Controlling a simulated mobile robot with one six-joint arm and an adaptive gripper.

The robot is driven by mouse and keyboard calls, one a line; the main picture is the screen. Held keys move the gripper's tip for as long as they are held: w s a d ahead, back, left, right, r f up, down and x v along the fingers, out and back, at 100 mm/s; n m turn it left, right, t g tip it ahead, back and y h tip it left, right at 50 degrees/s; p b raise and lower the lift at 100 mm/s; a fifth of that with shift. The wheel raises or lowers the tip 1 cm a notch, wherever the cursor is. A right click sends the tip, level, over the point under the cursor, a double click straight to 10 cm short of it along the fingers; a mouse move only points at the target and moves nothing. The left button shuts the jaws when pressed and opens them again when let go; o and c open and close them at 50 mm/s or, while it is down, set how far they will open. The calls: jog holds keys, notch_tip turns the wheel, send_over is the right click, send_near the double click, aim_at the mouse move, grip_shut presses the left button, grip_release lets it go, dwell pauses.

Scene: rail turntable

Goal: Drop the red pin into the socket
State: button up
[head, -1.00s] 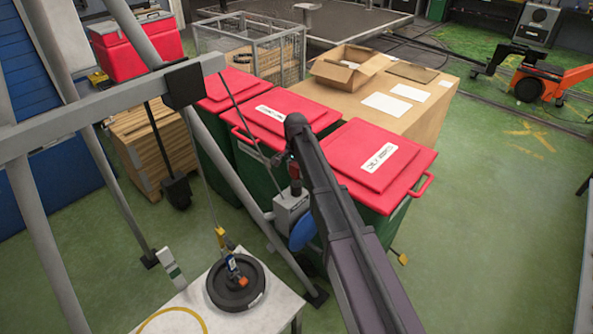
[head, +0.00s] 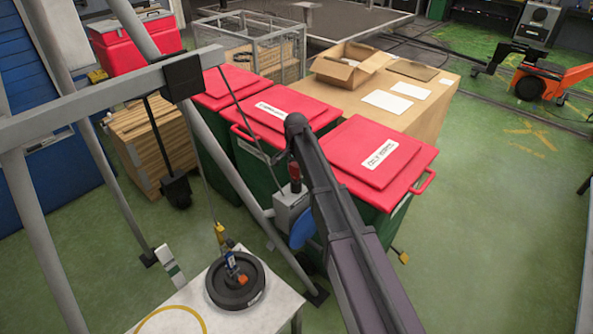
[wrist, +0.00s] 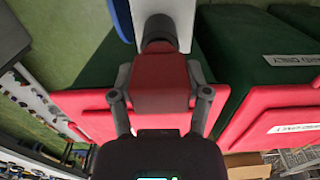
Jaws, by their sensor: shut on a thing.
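The red pin (wrist: 160,88) shows in the wrist view as a red block between the two fingers of my gripper (wrist: 160,75), which is shut on it. A dark round part sits at its far end, against a light grey surface. In the head view the red pin (head: 295,172) stands upright just above the grey box (head: 292,208) on the frame leg. My arm hides much of the gripper there. I cannot make out the socket's opening or tell whether the pin's tip is inside it.
Red-lidded green bins (head: 375,155) stand close behind my arm. A slanted grey frame leg (head: 225,165) runs nearby. A white table (head: 190,300) holds a black disc weight (head: 235,285). Green floor is clear at right.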

jog(key=shift+f+b, duration=0.9)
jog(key=shift+f, duration=0.1)
jog(key=o, duration=1.3)
jog(key=shift+r, duration=0.1)
jog(key=shift+r, duration=0.15)
